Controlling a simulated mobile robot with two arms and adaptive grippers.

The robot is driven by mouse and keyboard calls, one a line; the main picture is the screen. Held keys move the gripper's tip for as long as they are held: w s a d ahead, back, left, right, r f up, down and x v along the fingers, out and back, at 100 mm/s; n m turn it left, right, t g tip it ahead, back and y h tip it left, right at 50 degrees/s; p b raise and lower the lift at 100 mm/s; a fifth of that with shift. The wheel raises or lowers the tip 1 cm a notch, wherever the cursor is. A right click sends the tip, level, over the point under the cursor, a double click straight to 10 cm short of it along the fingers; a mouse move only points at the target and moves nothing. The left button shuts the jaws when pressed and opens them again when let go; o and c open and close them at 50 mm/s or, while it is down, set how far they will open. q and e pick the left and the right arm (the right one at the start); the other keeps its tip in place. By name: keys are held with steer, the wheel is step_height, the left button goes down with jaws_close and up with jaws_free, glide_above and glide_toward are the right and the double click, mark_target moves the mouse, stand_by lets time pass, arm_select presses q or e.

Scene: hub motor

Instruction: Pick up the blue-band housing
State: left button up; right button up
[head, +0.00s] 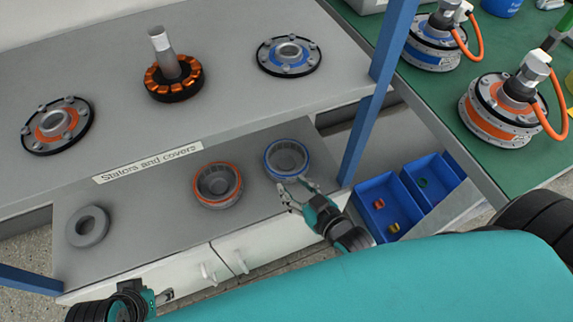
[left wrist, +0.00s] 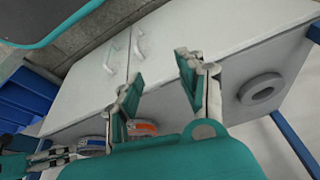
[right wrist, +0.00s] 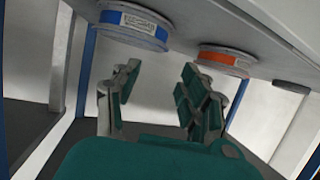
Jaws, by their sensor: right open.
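The blue-band housing (head: 287,160) is an open grey cup with a blue rim band, upright on the lower grey shelf at its right. It shows at the upper left of the right wrist view (right wrist: 133,27). My right gripper (head: 299,190) is open and empty, close to the near side of this housing; contact cannot be told. Its spread fingers also show in the right wrist view (right wrist: 158,88). My left gripper (head: 168,296) is open and empty near the lower shelf's front, far left of the housing. Its fingers stand apart in the left wrist view (left wrist: 153,80).
An orange-band housing (head: 217,184) stands just left of the blue one. A grey ring (head: 87,226) lies further left. A blue post (head: 366,135) and blue bins (head: 388,205) are to the right. The upper shelf (head: 215,75) overhangs behind, carrying covers and a stator.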

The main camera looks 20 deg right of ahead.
mark_target(270, 166)
steer(key=shift+x, duration=1.25)
steer(key=b+x, duration=0.1)
steer(key=x, duration=0.3)
steer(key=shift+w+a+f+b, duration=0.1)
steer(key=shift+w+f+b, duration=0.15)
steer(key=shift+b, duration=0.15)
steer(key=b+x, duration=0.2)
steer(key=x, duration=0.2)
steer(key=shift+w+a+f, duration=0.1)
steer(key=shift+w+a, duration=0.1)
steer(key=shift+w, duration=0.2)
jaws_close()
arm_select(q)
steer(key=w+d+r+t+h, duration=0.1)
steer(key=w+d+r+t, duration=0.1)
steer(key=w+r+t, duration=0.2)
steer(key=w+d+r+t+h, duration=0.1)
steer(key=w+d+r+t, duration=0.2)
steer(key=w, duration=0.7)
step_height(270, 166, up, 2)
steer(key=t, duration=0.3)
steer(key=shift+w+d+m+h, duration=0.2)
steer(key=shift+w+m+h, duration=0.1)
steer(key=shift+w+h, duration=0.1)
steer(key=shift+r, duration=0.1)
